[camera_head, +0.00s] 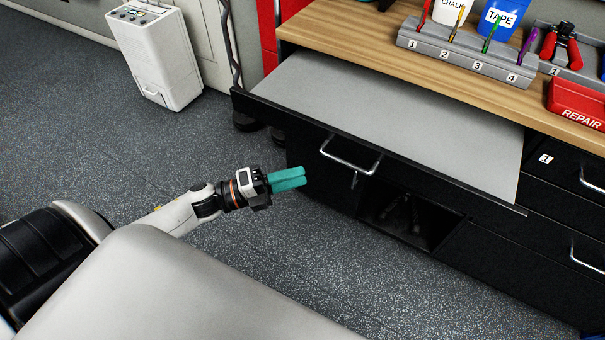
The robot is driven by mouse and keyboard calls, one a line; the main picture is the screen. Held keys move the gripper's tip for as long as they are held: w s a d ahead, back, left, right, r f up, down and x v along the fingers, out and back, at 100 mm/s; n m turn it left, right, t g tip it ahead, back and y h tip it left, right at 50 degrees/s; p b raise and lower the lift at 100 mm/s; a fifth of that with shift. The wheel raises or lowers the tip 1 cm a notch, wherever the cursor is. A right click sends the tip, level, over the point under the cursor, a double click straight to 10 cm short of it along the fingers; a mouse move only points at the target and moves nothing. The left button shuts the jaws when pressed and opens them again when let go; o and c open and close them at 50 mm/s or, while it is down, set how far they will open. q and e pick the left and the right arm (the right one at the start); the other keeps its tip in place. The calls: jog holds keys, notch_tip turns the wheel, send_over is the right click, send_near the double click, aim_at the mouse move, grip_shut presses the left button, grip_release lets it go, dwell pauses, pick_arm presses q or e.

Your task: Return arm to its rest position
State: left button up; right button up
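My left arm comes in from the left, beside the pale grey part of my own body that fills the bottom left. Its gripper (302,177) has two teal fingers lying together, shut, with nothing seen between them. The gripper is over the dark speckled floor, just left of the black cabinet front (322,178), and below the level of the worktop in the picture. I cannot tell whether it touches the cabinet. My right gripper is not in view.
A wooden workbench (330,22) has a grey pull-out surface (400,110) jutting forward, with drawer handles (350,155) below. On top are a numbered tool rack (468,57) and a red REPAIR tray (578,103). A white box unit (155,55) stands back left. Floor at left is clear.

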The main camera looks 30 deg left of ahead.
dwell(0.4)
pick_arm(q)
jog(key=w+a+f+n+t+y+p, duration=0.1)
jog(key=a+f+n+y, duration=0.25)
jog(key=f, duration=0.25)
jog(key=w+a+f+n+t+y+p, duration=0.1)
jog(key=a+f+n+y, duration=0.15)
jog(key=f+n, duration=0.25)
jog(key=s+a+f+n+g+y, duration=0.1)
jog(key=s+f+n+y, duration=0.15)
jog(key=f, duration=0.35)
jog(key=s+a+f+n+g+y+p, duration=0.1)
jog(key=s+f+n+g+y, duration=0.1)
jog(key=s+f+n, duration=0.3)
jog(key=a+f+n+g+y, duration=0.1)
jog(key=f+n+y, duration=0.1)
jog(key=f, duration=0.5)
jog(key=s+d+f+n+g+p, duration=0.1)
jog(key=s+d+f+n+g, duration=0.1)
jog(key=s+f, duration=0.3)
jog(key=s+d+f+n+g+y, duration=0.1)
jog(key=s+d+f+n+g, duration=0.2)
jog(key=s, duration=1)
jog(key=s+d+f+n+g+p, duration=0.1)
jog(key=s+d+f+n+g, duration=0.2)
jog(key=s, duration=0.7)
notch_tip(320, 180, down, 4)
jog(key=shift+d+f+n+g+y+p, duration=0.1)
jog(key=shift+d+n+g+y+p, duration=0.2)
jog(key=shift+g, duration=0.8)
